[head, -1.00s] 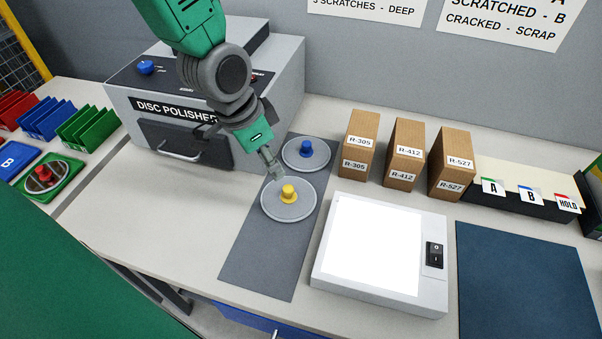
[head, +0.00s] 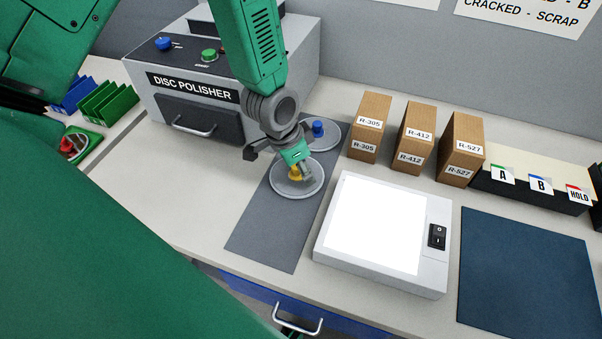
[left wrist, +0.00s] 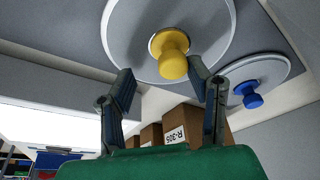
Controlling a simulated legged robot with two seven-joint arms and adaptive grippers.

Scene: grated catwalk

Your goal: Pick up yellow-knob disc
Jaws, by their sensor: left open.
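The yellow-knob disc (head: 289,192) is a grey round plate lying on the dark grey mat (head: 270,232). My left gripper (head: 300,173) is over it from above, its tip close to the yellow knob and partly covering it. In the left wrist view the yellow knob (left wrist: 173,62) shows between and just beyond the two spread fingers of my left gripper (left wrist: 161,74). The fingers are open, and I cannot tell whether either touches the knob. My right gripper is not in view.
A blue-knob disc (head: 318,128) lies just behind on the same mat. The disc polisher (head: 200,95) stands behind left. A light box (head: 372,236) lies right of the mat, with several cardboard boxes (head: 415,137) behind it. A dark blue mat (head: 525,270) lies far right.

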